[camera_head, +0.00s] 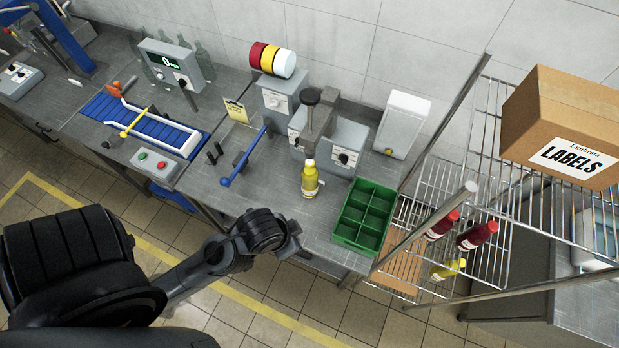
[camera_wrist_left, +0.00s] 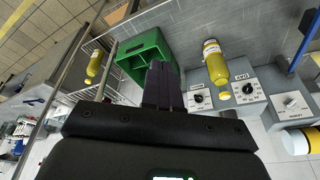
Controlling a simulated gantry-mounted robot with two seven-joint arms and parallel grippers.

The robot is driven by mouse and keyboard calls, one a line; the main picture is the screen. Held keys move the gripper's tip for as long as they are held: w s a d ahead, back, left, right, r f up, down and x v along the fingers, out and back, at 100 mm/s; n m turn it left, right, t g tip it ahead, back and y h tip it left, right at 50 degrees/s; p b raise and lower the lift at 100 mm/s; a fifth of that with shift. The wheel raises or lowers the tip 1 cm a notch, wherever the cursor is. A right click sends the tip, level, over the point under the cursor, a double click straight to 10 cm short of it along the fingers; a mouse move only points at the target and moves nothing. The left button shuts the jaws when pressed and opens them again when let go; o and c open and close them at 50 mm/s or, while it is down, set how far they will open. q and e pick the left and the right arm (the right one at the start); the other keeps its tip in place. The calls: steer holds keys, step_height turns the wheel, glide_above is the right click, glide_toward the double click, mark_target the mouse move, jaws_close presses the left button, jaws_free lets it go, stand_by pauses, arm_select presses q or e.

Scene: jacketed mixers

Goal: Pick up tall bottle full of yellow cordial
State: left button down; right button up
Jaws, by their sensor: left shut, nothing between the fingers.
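A yellow bottle (camera_head: 310,181) stands upright on the grey bench, in front of the press machine. It also shows in the left wrist view (camera_wrist_left: 216,68), right of the fingers. A second yellow bottle (camera_head: 449,269) is on the wire rack at the right, and shows at the left of the wrist view (camera_wrist_left: 94,66). I cannot tell which is the tall one. My left gripper (camera_wrist_left: 163,70) is shut and empty, apart from both bottles. In the head view its arm reaches over the bench's front edge, left of and nearer than the bench bottle; its fingers are not clear there. My right gripper is not in view.
An empty green divided crate (camera_head: 364,216) stands right of the bench bottle. The press machine (camera_head: 315,122) is close behind that bottle. Two red bottles (camera_head: 477,235) and a cardboard box (camera_head: 563,120) are on the rack. A blue lever (camera_head: 245,158) stands to the left.

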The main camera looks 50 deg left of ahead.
arm_select(q)
jaws_free()
stand_by(0.4)
